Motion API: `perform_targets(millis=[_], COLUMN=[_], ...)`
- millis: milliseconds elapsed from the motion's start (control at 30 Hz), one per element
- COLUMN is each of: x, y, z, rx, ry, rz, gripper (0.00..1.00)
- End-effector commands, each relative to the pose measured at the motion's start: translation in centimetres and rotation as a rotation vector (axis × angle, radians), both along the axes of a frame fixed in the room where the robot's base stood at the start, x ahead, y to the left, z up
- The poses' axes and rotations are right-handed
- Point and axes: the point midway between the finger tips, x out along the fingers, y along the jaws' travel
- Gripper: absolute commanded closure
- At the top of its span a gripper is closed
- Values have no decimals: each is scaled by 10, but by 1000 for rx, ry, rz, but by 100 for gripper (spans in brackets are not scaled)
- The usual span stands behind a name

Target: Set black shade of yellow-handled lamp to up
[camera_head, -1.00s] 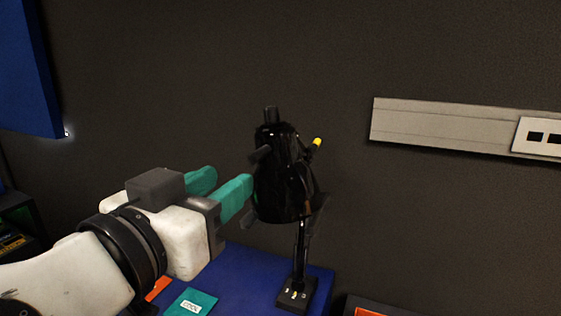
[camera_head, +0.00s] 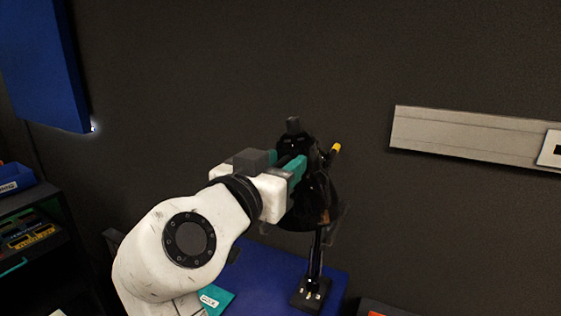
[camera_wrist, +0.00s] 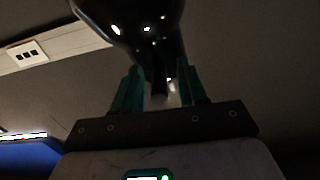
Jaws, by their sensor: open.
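The black lamp shade (camera_head: 317,205) sits on a thin black stand with a small square base (camera_head: 311,293) on the blue surface. It appears to hang with its wide end down. A yellow-tipped handle (camera_head: 336,147) sticks out at its upper right. My gripper (camera_head: 297,168) is at the left side of the shade in the head view. In the wrist view, its two teal fingers (camera_wrist: 158,90) stand apart, with a dark peg-like part of the lamp (camera_wrist: 158,82) between or just in front of them. I cannot tell whether they touch it. The shade (camera_wrist: 135,22) fills the top middle there.
A blue table top (camera_head: 270,266) lies under the lamp, with a teal card (camera_head: 216,299) on it. A grey wall rail (camera_head: 465,135) with a socket plate is at right. A dark shelf (camera_head: 40,245) with bins stands at left.

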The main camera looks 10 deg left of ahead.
Motion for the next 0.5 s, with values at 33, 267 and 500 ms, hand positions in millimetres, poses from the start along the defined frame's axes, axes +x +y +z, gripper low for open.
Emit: perform_targets(millis=[33,267,500], x=[0,0,0], y=[0,0,0], z=[0,0,0], rx=[0,0,1], ry=[0,0,0], rz=[0,0,0], gripper=[58,67,90])
